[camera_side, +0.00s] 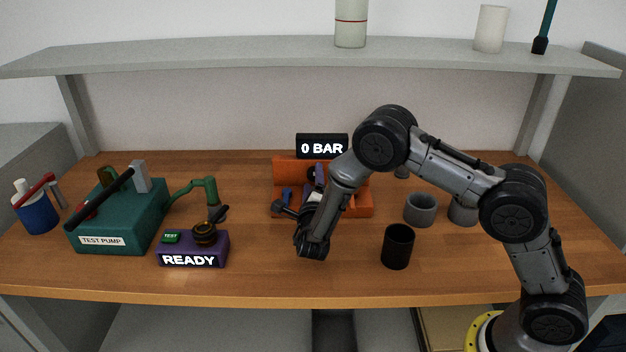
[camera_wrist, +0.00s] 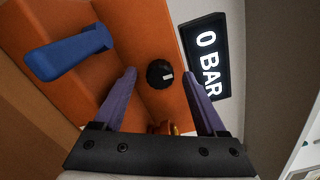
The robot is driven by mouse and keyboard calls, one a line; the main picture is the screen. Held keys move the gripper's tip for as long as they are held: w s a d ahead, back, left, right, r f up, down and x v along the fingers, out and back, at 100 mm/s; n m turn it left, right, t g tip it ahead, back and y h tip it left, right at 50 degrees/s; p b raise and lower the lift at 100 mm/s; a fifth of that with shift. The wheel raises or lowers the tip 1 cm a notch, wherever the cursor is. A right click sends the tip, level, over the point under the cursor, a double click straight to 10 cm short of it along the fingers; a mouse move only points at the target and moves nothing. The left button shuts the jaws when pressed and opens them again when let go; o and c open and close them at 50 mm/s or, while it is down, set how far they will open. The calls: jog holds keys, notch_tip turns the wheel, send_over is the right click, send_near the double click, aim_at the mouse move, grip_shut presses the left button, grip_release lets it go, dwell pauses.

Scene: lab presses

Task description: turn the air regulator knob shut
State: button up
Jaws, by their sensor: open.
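The air regulator knob (camera_wrist: 160,73) is small, round and black with a white mark. It sits on the orange housing (camera_wrist: 150,25) in the wrist view. My gripper (camera_wrist: 165,88) is open. Its two purple fingers lie on either side of the knob in the picture, and I cannot tell how far short of it their tips are. The orange housing (camera_side: 281,172) also shows in the side view, where my arm hides much of it. A black display reading "0 BAR" (camera_side: 321,147) stands above the housing. It also shows in the wrist view (camera_wrist: 207,57).
A blue lever (camera_wrist: 68,52) sticks out beside the knob. A green test pump (camera_side: 120,212), a purple box reading "READY" (camera_side: 192,248) and a blue pot (camera_side: 38,213) stand left. A black cup (camera_side: 398,247) and grey cups (camera_side: 421,209) stand right. The front middle is clear.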

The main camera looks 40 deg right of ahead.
jog(key=v, duration=1.3)
